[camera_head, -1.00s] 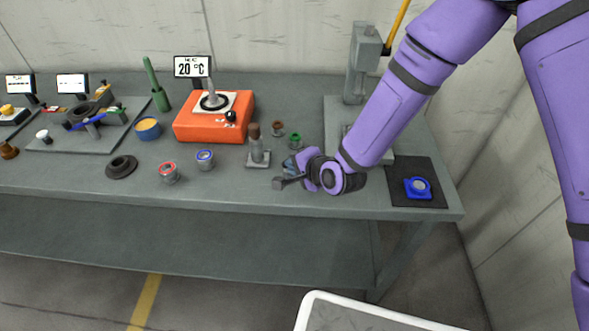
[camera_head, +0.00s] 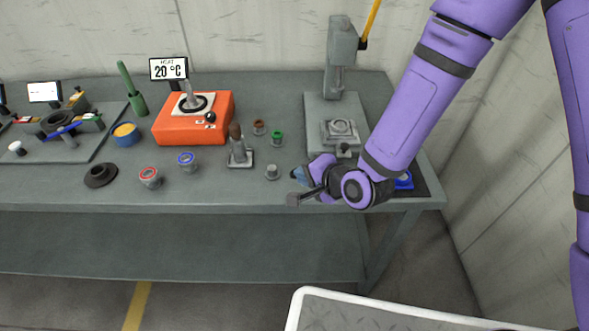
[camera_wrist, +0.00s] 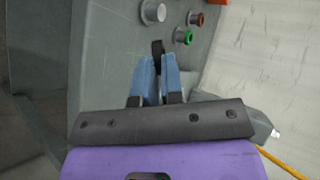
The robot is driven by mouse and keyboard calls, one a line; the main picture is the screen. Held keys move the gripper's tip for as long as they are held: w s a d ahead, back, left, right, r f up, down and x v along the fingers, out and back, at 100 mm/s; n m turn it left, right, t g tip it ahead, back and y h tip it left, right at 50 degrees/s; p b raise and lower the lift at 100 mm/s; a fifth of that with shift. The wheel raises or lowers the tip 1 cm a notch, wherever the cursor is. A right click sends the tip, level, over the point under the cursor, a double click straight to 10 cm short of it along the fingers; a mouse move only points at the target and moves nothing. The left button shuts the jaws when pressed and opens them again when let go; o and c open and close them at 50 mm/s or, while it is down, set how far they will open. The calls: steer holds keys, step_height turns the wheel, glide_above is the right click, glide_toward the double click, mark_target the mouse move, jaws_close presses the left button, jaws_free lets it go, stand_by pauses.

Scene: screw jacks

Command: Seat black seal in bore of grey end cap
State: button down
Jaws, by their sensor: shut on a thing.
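My gripper (camera_head: 299,174) is above the front part of the bench, right of a small bare grey flanged post (camera_head: 272,172). In the wrist view my gripper's blue fingers (camera_wrist: 157,66) are closed together on a small black piece (camera_wrist: 157,47), which looks like the black seal. Its shape is hard to make out. The blue holder (camera_head: 404,181) at the right is mostly hidden behind my arm. The grey round part in it, perhaps the end cap, cannot be made out now. The bare post also shows in the wrist view (camera_wrist: 153,12).
A green-ringed post (camera_head: 277,137) and a brown-ringed post (camera_head: 258,127) stand behind the bare one. A grey press (camera_head: 341,60) stands at back right. An orange heater (camera_head: 194,118), a red-ringed cup (camera_head: 150,177) and a blue-ringed cup (camera_head: 187,161) are left.

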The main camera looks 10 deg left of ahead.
steer(key=v, duration=0.4)
steer(key=shift+s+d+f, duration=0.2)
steer(key=shift+s+d, duration=0.1)
steer(key=shift+d, duration=0.15)
